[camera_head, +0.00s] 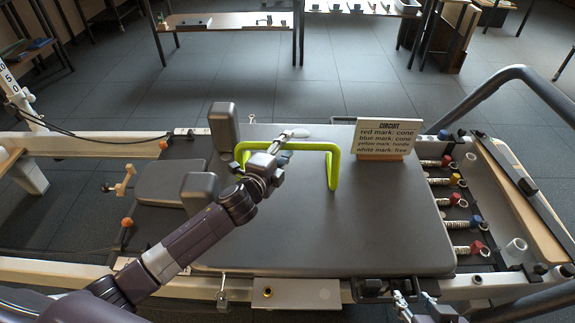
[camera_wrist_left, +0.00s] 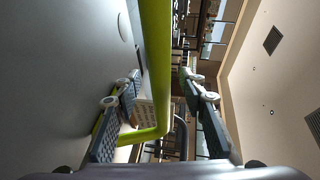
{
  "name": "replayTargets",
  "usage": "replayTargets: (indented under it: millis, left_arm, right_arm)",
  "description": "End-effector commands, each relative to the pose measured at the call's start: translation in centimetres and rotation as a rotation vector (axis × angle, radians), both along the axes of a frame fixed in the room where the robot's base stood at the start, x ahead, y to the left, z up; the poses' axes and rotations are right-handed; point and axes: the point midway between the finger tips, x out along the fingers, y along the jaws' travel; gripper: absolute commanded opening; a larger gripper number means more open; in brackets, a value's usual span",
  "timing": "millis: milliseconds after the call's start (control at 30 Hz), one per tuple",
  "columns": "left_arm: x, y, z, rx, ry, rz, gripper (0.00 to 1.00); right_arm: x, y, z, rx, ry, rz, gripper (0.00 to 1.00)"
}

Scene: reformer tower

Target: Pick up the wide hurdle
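The wide hurdle (camera_head: 312,146) is a lime-green tubular frame with a long top bar and bent legs, standing on the dark padded carriage (camera_head: 350,225). My left gripper (camera_head: 284,143) is at its top bar, left of the bar's middle, and hides part of it. In the left wrist view, the green bar of the hurdle (camera_wrist_left: 157,60) runs between the two spread fingers of my left gripper (camera_wrist_left: 161,78). A gap shows on each side of the bar. My right gripper (camera_head: 414,300) is low at the bottom edge, away from the hurdle; its fingers look apart and empty.
A sign reading CIRCUIT (camera_head: 385,136) stands on a wooden block right of the hurdle. Two grey shoulder blocks (camera_head: 223,126) stand at the carriage's left. Springs with coloured ends (camera_head: 455,199) lie to the right. The carriage's front middle is clear.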

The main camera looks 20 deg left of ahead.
Motion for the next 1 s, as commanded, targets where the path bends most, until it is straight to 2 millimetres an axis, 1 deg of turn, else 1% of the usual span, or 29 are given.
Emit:
replayTargets:
  millis: [100, 367, 700, 1000]
  left_arm:
    - [0.60, -0.09, -0.11, 0.001, -0.001, 0.000, 0.38]
    - [0.69, -0.10, -0.10, 0.001, 0.000, -0.001, 0.38]
    - [0.66, -0.09, -0.11, 0.000, 0.000, -0.001, 0.01]
    - [0.65, -0.11, -0.15, 0.000, 0.001, -0.001, 0.00]
  right_arm:
    - [0.81, 0.29, 0.51, 0.008, -0.039, 0.003, 0.34]
    - [0.99, 0.34, 0.72, 0.011, -0.048, 0.004, 0.34]
    - [0.96, 0.33, 0.71, 0.010, -0.047, 0.003, 0.34]
    - [0.94, 0.33, 0.69, 0.010, -0.047, 0.003, 0.34]
